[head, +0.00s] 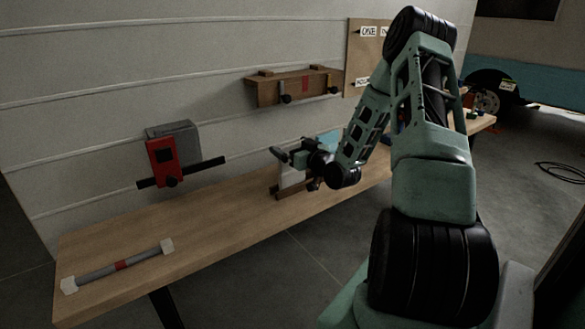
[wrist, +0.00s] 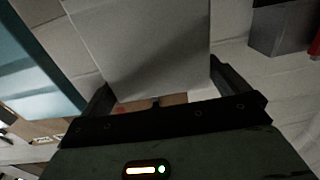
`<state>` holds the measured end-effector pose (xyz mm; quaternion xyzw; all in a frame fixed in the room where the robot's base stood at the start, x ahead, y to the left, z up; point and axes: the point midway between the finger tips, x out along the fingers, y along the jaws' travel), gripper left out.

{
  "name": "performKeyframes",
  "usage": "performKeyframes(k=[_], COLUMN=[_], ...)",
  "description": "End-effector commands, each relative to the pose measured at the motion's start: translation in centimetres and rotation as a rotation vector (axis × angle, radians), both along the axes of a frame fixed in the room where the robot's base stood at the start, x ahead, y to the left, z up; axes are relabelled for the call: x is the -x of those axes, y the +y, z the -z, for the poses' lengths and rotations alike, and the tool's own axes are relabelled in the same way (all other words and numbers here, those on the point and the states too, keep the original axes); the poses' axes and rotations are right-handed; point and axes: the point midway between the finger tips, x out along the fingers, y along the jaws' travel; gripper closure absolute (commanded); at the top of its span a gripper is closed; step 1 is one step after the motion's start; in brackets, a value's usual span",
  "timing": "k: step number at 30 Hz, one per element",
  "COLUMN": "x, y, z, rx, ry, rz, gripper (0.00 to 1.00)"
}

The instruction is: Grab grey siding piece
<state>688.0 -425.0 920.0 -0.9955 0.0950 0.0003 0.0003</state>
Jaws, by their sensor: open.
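The grey siding piece (wrist: 140,45) is a flat pale panel that fills the upper middle of the wrist view, between my gripper's two dark fingers. In the head view the panel (head: 291,178) stands upright in a wooden holder (head: 276,190) on the bench, below my gripper (head: 284,156). My gripper is open, with a finger to each side of the panel in the wrist view. Whether either finger touches it I cannot tell. A blue panel (wrist: 38,62) stands to the left in the wrist view and behind the gripper in the head view (head: 329,139).
The long wooden bench (head: 215,222) runs along the panelled wall. A red and grey wall unit (head: 163,158) with a dark bar hangs to the left. A wooden shelf (head: 300,83) is above. A grey rod with white ends (head: 98,272) lies at the bench's left end. The bench between is clear.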

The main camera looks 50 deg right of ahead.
Motion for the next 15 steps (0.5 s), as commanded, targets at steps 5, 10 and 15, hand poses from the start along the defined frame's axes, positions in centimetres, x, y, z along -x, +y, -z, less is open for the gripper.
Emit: performKeyframes(k=[5, 10, 15], x=[0.03, 0.03, 0.03], y=[0.01, 0.01, 0.0], z=[0.0, -0.04, -0.12], rx=[0.0, 0.001, 0.001], ry=[0.0, -0.001, -0.002], rz=[0.0, 0.0, 0.0], gripper=[0.22, 0.47, 0.47])
